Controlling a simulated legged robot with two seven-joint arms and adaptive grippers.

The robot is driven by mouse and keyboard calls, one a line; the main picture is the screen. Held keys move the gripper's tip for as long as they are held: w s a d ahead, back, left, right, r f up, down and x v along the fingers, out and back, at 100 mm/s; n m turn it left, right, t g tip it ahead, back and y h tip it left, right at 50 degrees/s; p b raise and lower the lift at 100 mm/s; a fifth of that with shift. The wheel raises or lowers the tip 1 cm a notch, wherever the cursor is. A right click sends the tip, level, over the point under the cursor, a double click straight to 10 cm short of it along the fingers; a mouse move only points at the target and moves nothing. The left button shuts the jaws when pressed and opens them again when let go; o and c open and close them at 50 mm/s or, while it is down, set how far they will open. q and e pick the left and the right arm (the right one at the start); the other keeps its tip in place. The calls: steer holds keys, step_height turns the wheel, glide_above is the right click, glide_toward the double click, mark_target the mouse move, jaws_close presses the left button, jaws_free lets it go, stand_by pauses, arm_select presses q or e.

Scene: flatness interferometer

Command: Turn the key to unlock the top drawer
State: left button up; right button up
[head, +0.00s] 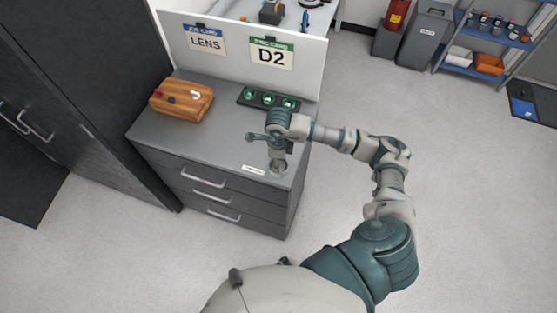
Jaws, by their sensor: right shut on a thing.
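A dark grey cabinet with several drawers stands at centre left; its top drawer (180,168) is closed and has a silver handle. My right arm reaches in from the lower right. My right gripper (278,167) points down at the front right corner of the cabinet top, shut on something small. The key itself is hidden by the fingers, so its angle cannot be told. A small white label (253,169) lies just left of the gripper; its text is too small to read. My left gripper is not in view.
On the cabinet top (215,125) are a wooden block (182,100) and a dark tray (254,97) with several green-rimmed lenses. A white panel (225,67) with LENS and D2 cards rises behind.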

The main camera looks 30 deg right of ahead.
steer(key=shift+m, duration=1.5)
steer(key=o, duration=1.2)
steer(key=shift+r, duration=0.2)
step_height(320, 180, up, 11)
steer(key=shift+w+d+r, duration=0.1)
steer(key=shift+r, duration=0.1)
